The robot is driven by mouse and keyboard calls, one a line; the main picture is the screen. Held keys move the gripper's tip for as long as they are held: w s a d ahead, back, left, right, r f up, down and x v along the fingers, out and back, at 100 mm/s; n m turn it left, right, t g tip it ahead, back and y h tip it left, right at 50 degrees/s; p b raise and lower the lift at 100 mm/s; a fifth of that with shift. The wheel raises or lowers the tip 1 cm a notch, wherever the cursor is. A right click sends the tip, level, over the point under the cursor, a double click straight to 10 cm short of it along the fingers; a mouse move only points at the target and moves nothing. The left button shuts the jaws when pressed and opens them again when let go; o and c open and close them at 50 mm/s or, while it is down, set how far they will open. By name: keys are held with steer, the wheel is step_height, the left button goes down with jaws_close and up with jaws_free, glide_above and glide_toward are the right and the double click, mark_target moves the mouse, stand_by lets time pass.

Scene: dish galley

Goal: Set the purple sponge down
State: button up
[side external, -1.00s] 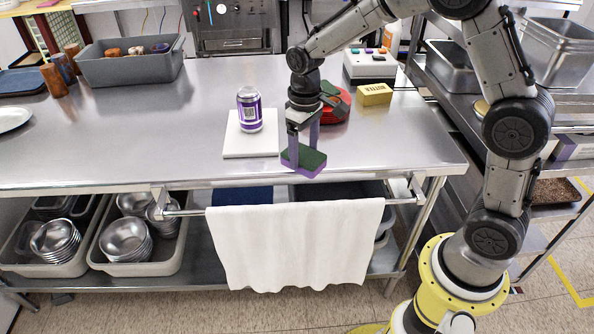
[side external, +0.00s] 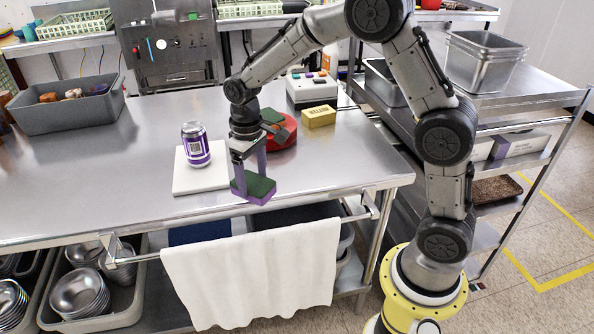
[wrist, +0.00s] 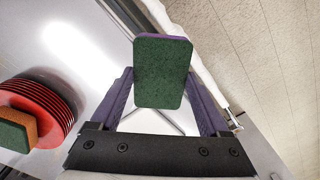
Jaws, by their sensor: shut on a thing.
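The purple sponge (side external: 261,196) has a dark green scouring face on top. My gripper (side external: 251,177) is shut on it, with one purple finger at each side. In the side external view the sponge is at the front edge of the steel counter (side external: 100,200), right of the white board. I cannot tell whether its underside touches the counter. In the wrist view the sponge's green face (wrist: 163,75) shows between the fingers, with a purple strip along its far end.
A purple-and-white can (side external: 196,148) stands on a white board (side external: 190,184). Behind my gripper are red stacked plates (side external: 284,138) with another green-topped sponge on them, and a yellow butter box (side external: 319,117). A white towel (side external: 250,270) hangs on the front rail.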

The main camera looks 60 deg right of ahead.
steer(key=shift+s, duration=0.25)
steer(key=s+d+r+m, duration=0.2)
steer(key=s+d+r, duration=0.15)
steer(key=d, duration=0.65)
steer(key=s+d+r+m, duration=0.15)
steer(key=s+d, duration=0.35)
steer(key=d, duration=0.5)
steer(key=s+d+r+m, duration=0.3)
steer(key=s+d+m, duration=0.1)
steer(key=s+d, duration=0.8)
steer(key=shift+r+m, duration=0.35)
steer(key=shift+r, duration=0.05)
